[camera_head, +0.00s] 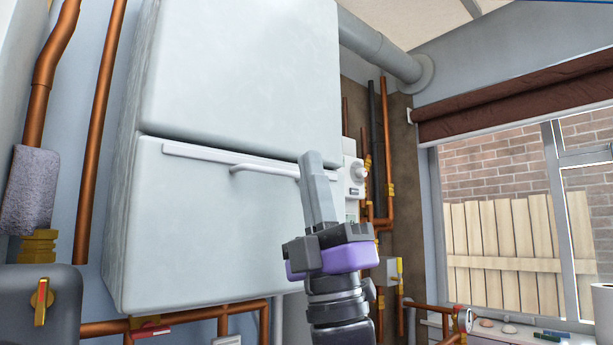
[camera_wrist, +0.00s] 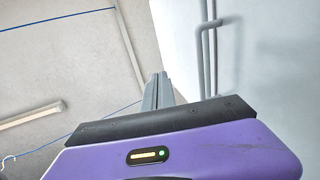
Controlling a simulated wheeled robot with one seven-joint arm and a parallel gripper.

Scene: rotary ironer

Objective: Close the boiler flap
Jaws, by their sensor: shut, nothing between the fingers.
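The boiler (camera_head: 238,65) is a large pale-grey box on the wall in the head view. Its flap (camera_head: 205,225) is the lower front panel, with a light strip and a bar handle (camera_head: 265,171) along its top. The flap stands nearly upright, with a thin dark gap between it and the upper casing. I cannot tell whether it is fully flush. My gripper (camera_head: 313,162) is shut and empty, pointing up in front of the flap's right edge, and covers the handle's right end. The wrist view shows the shut fingers (camera_wrist: 158,88) left of a pale panel with a handle-like bar (camera_wrist: 207,60).
Copper pipes (camera_head: 98,120) run left of the boiler, with a grey tank and yellow valve (camera_head: 41,300) at lower left. More pipes and a white control box (camera_head: 354,175) stand right of it. A window (camera_head: 510,220) with a brown blind is farther right.

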